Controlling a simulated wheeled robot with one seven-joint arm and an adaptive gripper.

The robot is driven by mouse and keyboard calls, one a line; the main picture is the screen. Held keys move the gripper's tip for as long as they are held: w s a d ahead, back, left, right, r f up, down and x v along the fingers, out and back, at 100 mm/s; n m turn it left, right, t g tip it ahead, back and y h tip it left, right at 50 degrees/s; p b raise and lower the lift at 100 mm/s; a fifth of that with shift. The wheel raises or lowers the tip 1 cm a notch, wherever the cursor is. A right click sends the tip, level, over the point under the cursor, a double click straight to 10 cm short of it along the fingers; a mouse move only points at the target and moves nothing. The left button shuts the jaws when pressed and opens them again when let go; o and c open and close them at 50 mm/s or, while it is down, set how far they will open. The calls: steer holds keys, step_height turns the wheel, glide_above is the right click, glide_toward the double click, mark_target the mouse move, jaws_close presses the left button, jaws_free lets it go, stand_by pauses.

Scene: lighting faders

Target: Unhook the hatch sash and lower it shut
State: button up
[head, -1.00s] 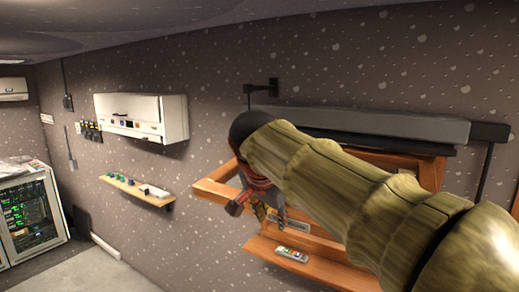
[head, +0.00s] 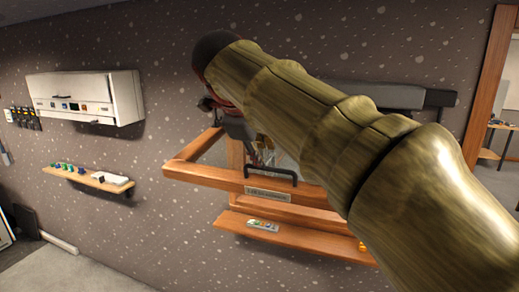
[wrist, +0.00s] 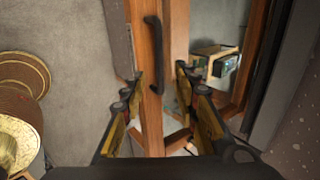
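The hatch sash (head: 222,177) is a wooden frame that stands out from the wall, swung open. A black bar handle (head: 270,174) and a small label plate (head: 267,194) are on its front rail. In the wrist view the sash rail (wrist: 152,110) runs upright, with the handle (wrist: 153,52) on it. My gripper (wrist: 158,76) is open, its yellow-and-black fingers either side of the rail in that picture; I cannot tell whether they reach around it. In the head view my arm hides most of the gripper and part of the sash. I cannot make out the hook.
A wooden sill (head: 300,238) with a small device (head: 263,225) sits below the hatch. A dark housing (head: 375,95) is above it. At left are a white wall cabinet (head: 85,97) and a narrow shelf (head: 88,178). A doorway opens at right.

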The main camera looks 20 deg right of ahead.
mark_target(269, 168)
steer(key=shift+b+x, duration=1.9)
steer(key=shift+x, duration=3.1)
steer(key=shift+a, duration=0.15)
steer(key=shift+c, duration=0.2)
jaws_close()
steer(key=shift+w+r, duration=0.1)
